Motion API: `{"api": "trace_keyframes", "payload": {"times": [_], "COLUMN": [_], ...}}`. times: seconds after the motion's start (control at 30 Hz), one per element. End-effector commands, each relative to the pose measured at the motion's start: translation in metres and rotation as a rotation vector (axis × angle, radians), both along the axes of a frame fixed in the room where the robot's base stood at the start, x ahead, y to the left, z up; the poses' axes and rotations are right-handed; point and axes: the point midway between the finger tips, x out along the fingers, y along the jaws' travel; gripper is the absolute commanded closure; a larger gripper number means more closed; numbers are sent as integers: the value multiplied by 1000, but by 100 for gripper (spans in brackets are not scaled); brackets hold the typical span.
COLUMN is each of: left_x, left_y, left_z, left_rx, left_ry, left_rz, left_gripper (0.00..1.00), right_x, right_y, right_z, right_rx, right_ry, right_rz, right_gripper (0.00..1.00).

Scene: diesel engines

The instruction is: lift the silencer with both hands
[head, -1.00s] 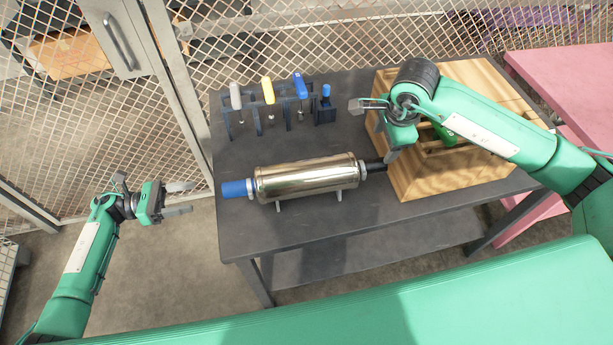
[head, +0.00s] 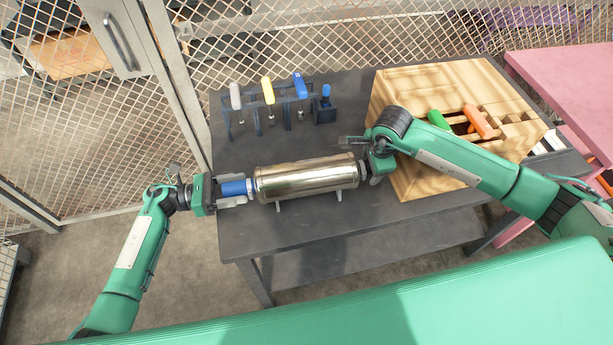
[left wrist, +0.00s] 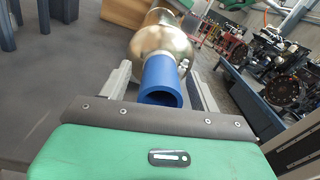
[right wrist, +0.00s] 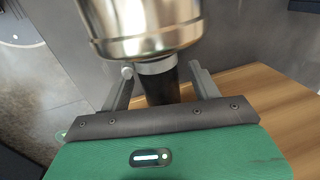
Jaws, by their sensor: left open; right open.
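The silencer (head: 305,179) is a shiny metal cylinder with a blue pipe end (head: 234,188) on the left and a black pipe end on the right. It rests on small supports on the dark table. My left gripper (head: 232,190) is open, its fingers on both sides of the blue end, which the left wrist view (left wrist: 160,82) shows between them. My right gripper (head: 368,170) is open around the black end, which shows between its fingers in the right wrist view (right wrist: 161,88). In the head view my right gripper mostly hides the black end.
A tool rack (head: 268,108) with several coloured handles stands behind the silencer on the table (head: 300,235). A wooden box (head: 420,88) with orange and green handles stands at the right, close to my right arm. A wire mesh fence runs behind.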

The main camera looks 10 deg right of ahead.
Motion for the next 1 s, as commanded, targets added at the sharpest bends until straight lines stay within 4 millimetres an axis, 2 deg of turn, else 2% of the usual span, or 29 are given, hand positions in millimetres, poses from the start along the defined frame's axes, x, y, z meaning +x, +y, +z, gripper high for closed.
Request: {"api": "trace_keyframes", "payload": {"times": [0.37, 0.67, 1.0], "left_x": [0, 0, 1], "left_y": [-4, -4, -4], "left_z": [0, 0, 3], "left_rx": [0, 0, -4], "left_ry": [-1, -1, -4], "left_rz": [0, 0, 0], "left_gripper": [39, 98, 100], "right_x": [1, 1, 2], "right_y": [0, 0, 0], "right_z": [-4, -4, -1], "right_rx": [0, 0, 1], "right_ry": [-1, -1, -5], "right_rz": [0, 0, -1], "right_gripper": [39, 98, 100]}}
